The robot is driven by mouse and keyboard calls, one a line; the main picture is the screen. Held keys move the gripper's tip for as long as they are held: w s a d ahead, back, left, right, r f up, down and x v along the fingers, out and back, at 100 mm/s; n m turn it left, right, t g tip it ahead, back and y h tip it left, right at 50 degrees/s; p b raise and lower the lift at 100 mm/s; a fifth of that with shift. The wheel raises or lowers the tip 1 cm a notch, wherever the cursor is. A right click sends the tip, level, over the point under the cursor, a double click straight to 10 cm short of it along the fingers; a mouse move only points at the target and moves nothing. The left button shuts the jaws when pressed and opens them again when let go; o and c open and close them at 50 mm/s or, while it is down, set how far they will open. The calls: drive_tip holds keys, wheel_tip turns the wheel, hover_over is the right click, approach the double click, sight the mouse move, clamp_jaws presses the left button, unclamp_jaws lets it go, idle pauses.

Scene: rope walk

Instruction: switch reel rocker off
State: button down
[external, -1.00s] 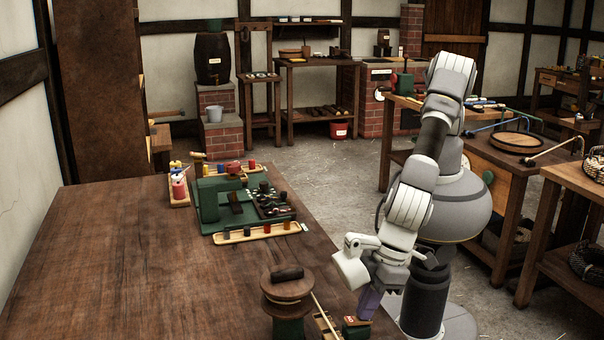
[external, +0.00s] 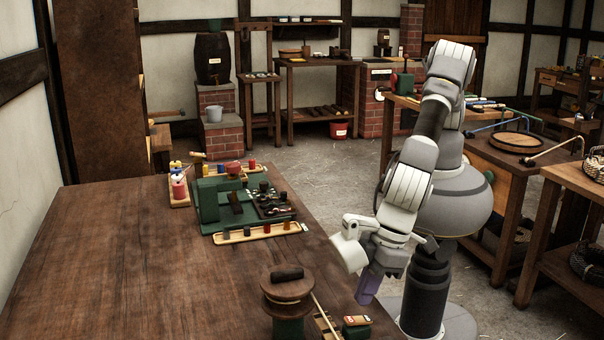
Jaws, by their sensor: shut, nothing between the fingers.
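A small green box with a red and pale top (external: 357,321), which looks like the reel rocker switch, sits at the front right edge of the wooden table. The position of its rocker is too small to tell. The wooden reel (external: 288,290) stands on a green base to its left. My gripper (external: 364,299) has purple fingers pointing down. It is shut and empty, a little above the switch box and apart from it.
A thin pale rod (external: 325,318) and a small wooden rack lie between the reel and the switch box. A green machine (external: 215,200) with trays of coloured spools stands farther back on the table (external: 120,260). The table's left and middle are clear.

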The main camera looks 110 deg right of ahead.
drive_tip(key=s+r+p, duration=0.2)
drive_tip(key=s+r, duration=0.4)
drive_tip(key=r, duration=0.2)
drive_tip(key=shift+r, duration=0.2)
